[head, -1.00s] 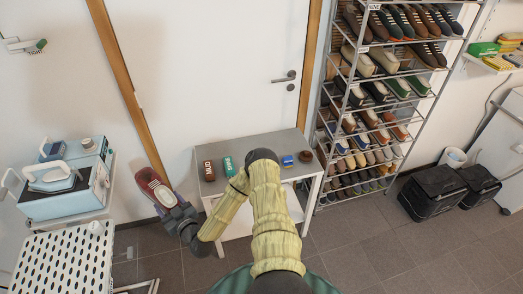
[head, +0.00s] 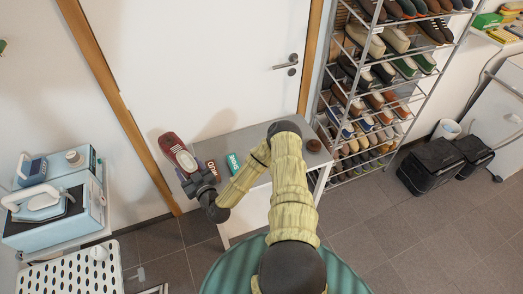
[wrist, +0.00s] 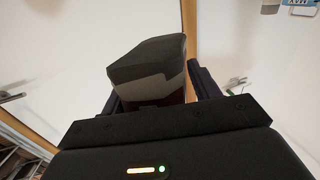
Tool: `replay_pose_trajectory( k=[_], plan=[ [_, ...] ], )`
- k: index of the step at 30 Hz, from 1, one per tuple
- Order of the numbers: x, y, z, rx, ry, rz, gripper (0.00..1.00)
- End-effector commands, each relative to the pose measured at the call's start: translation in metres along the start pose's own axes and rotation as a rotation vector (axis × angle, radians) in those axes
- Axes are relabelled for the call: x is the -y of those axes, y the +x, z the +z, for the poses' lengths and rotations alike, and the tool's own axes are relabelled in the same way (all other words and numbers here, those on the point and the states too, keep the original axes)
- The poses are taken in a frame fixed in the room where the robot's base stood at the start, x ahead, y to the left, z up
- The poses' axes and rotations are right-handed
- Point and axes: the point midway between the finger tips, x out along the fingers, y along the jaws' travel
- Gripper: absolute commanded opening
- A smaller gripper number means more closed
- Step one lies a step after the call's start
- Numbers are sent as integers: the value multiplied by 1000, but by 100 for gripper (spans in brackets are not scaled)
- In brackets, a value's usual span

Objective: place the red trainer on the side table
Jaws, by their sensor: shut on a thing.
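The red trainer (head: 176,150) is in my gripper (head: 199,184), at the left front of the side table in the head view. The trainer is dark red with a pale panel, and its toe points up and left, away from the jaws. In the wrist view my gripper (wrist: 160,98) is shut on the trainer's dark grey and red end (wrist: 150,68), with a finger on each side. The side table (head: 222,147) is a grey-topped table against the wall by the door. The trainer appears raised near the table's left edge; its height above the top is hard to judge.
On the table are a brown-red item (head: 213,170), a teal item (head: 233,163) and a round brown item (head: 314,146). My arm hides the table's middle. A shoe rack (head: 400,110) stands right. A light-blue machine (head: 55,205) stands left. A white door (head: 200,60) is behind.

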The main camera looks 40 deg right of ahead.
Motion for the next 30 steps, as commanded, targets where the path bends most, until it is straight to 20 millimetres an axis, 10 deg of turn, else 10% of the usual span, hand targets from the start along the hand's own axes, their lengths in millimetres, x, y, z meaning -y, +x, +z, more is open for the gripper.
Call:
replay_pose_trajectory(
  k=[14, 30],
  plan=[
    [-20, 12, 26, 4, -7, -31, 31],
    [-98, 40, 88, 47, -11, -96, 31]
  ],
)
